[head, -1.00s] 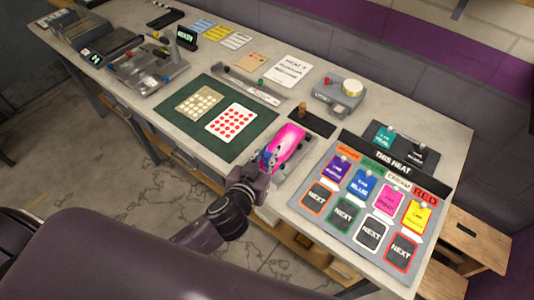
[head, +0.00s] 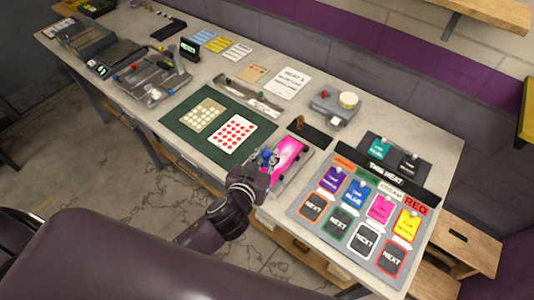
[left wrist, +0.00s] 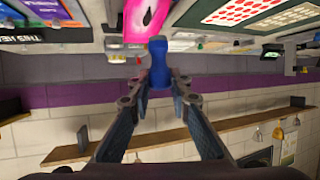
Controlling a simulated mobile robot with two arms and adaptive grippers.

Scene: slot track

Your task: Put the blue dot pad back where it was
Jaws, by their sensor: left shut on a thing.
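My left gripper (head: 266,160) is shut on a small blue piece with a narrow dark blue neck, which I take as the blue dot pad (left wrist: 158,72). In the left wrist view it sits between the two fingertips. In the head view it is small and partly hidden by the fingers, by the near end of the pink car (head: 288,149). The car also shows in the left wrist view (left wrist: 134,22); I cannot tell whether the pad touches it. My right gripper is not in view.
A dark green mat (head: 183,128) holds a tan dot card and a white card with red dots (head: 234,131). A grey device (head: 333,108) is behind. The "THIS HEAT" board (head: 345,232) fills the right.

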